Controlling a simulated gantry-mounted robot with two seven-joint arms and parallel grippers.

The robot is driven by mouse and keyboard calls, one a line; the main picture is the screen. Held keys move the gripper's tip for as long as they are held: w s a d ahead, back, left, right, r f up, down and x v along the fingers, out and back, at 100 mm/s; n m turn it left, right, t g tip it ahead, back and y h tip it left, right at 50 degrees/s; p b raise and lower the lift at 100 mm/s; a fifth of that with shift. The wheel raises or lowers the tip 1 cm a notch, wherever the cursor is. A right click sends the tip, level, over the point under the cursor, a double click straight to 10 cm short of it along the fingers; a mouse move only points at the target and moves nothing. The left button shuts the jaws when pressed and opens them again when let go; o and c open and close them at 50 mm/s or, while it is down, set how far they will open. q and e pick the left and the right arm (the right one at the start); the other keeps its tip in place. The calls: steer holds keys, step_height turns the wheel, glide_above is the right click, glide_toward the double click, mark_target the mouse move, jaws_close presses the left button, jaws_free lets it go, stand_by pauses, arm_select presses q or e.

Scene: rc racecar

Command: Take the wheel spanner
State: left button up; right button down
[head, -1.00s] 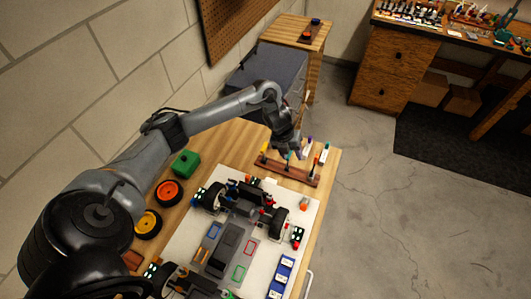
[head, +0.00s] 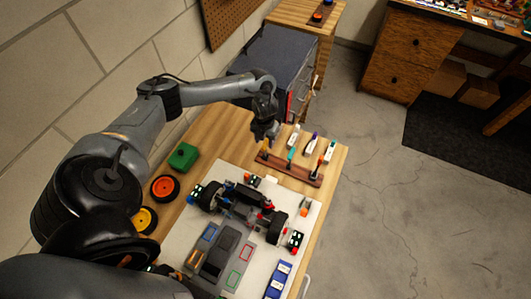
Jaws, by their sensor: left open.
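A brown tool rack (head: 290,168) stands at the far end of the wooden table. It bears upright tools with coloured ends: a yellow one (head: 265,149), a teal one (head: 291,154) and an orange one (head: 319,161). I cannot tell which of them is the wheel spanner. My left gripper (head: 266,137) is open, pointing down at the left end of the rack, close to the yellow tool. Whether it touches that tool is too small to tell. My right gripper is out of view.
Small white pieces (head: 311,146) stand behind the rack. A partly built racecar (head: 243,201) lies on a white board (head: 190,232) in front. A green box (head: 183,157), an orange-rimmed wheel (head: 165,188) and a yellow-rimmed wheel (head: 144,219) are at left. A dark cabinet (head: 275,60) stands behind.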

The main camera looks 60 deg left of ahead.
mark_target(265, 143)
arm_select(q)
steer(key=shift+w+f+p, duration=0.1)
steer(key=shift+f+p, duration=0.55)
steer(key=shift+f, duration=1.9)
jaws_close()
